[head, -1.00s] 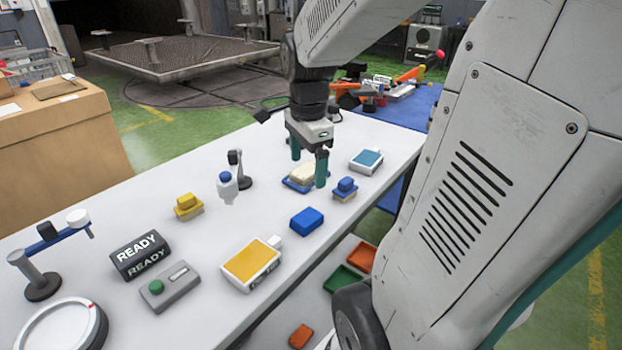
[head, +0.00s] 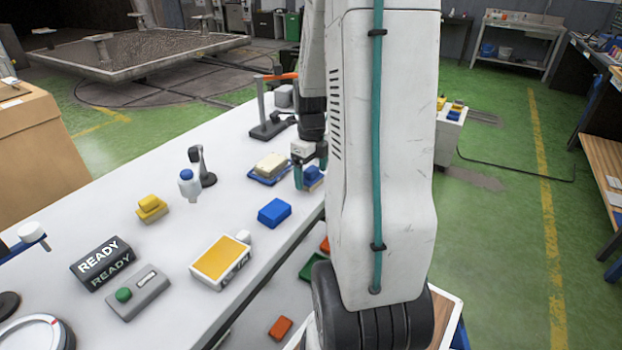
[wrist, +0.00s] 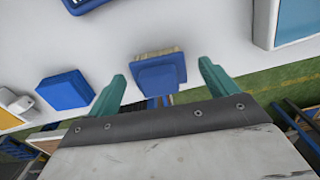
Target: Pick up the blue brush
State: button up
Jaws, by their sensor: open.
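The blue brush (head: 313,174) has a blue top over tan bristles. It stands on the white table near its right edge, partly hidden by my gripper and arm in the head view. In the wrist view the brush (wrist: 158,76) lies between the two teal fingers, with a gap on either side. My gripper (wrist: 162,78) is open and empty, pointing down at the brush. In the head view my gripper (head: 310,168) is right at the brush; its far finger is hard to make out.
The table edge is close to the brush.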

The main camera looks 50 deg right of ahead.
jog(key=shift+f, duration=0.75)
jog(key=c, duration=1.1)
jog(key=shift+r, duration=0.15)
jog(key=shift+r, duration=0.65)
notch_tip(320, 180, up, 2)
jog(key=shift+r, duration=0.2)
jog(key=s+a, duration=0.1)
jog(key=s, duration=0.4)
jog(key=s+a, duration=0.2)
jog(key=s, duration=0.3)
jog(key=s+a+r, duration=0.1)
jog(key=s+a, duration=0.1)
jog(key=s, duration=0.3)
jog(key=shift+s+a, duration=0.1)
